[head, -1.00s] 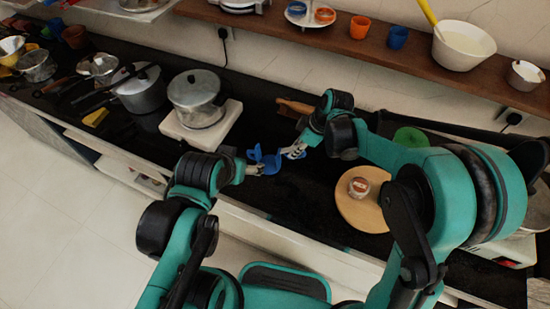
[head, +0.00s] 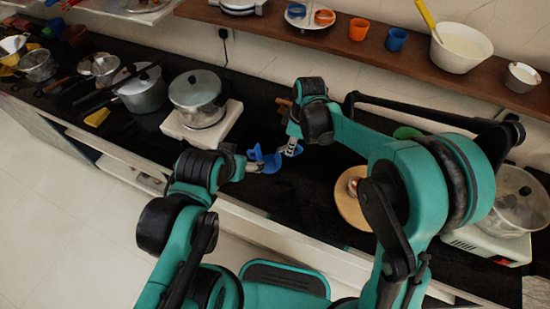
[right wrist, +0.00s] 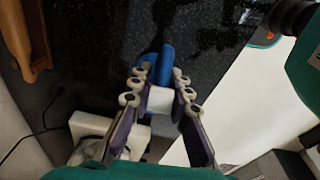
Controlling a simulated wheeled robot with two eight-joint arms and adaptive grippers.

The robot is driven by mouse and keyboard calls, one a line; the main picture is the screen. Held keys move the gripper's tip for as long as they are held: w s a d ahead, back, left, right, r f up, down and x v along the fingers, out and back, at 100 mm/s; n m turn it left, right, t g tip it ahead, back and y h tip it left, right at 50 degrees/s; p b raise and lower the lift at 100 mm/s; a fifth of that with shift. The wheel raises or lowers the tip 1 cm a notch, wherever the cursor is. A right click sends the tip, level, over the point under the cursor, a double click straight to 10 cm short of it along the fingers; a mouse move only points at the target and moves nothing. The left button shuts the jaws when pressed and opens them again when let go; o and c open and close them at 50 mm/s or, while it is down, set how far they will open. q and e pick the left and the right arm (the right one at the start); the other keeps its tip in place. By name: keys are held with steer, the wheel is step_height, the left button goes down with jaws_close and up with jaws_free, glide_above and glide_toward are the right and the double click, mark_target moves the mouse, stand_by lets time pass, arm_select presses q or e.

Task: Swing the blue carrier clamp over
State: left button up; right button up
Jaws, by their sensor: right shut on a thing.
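The blue carrier clamp (head: 264,159) is low over the dark counter in the middle of the head view, between my two grippers. My right gripper (head: 291,148) reaches it from the right and is shut on it. In the right wrist view the fingers (right wrist: 157,90) stand on both sides of a pale block, with the blue clamp (right wrist: 160,62) beyond. My left gripper (head: 252,165) is at the clamp's left side. Its fingers are small and partly hidden, so I cannot tell whether it holds the clamp.
A lidded pot (head: 198,97) stands on a white stand behind the clamp. A round wooden board (head: 348,207) lies to the right, partly behind my right arm. A wooden shelf (head: 335,42) with cups and a white bowl (head: 461,46) runs along the wall. Counter in front is clear.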

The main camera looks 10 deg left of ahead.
steer(key=shift+a+r+h, duration=0.25)
steer(key=shift+a+h, duration=0.15)
steer(key=shift+h, duration=0.1)
steer(key=shift+a, duration=0.1)
steer(key=shift+w+a+r+h, duration=0.1)
steer(key=shift+a+r+h, duration=0.2)
steer(key=shift+a+h, duration=0.45)
steer(key=shift+d, duration=0.25)
steer(key=shift+h, duration=0.25)
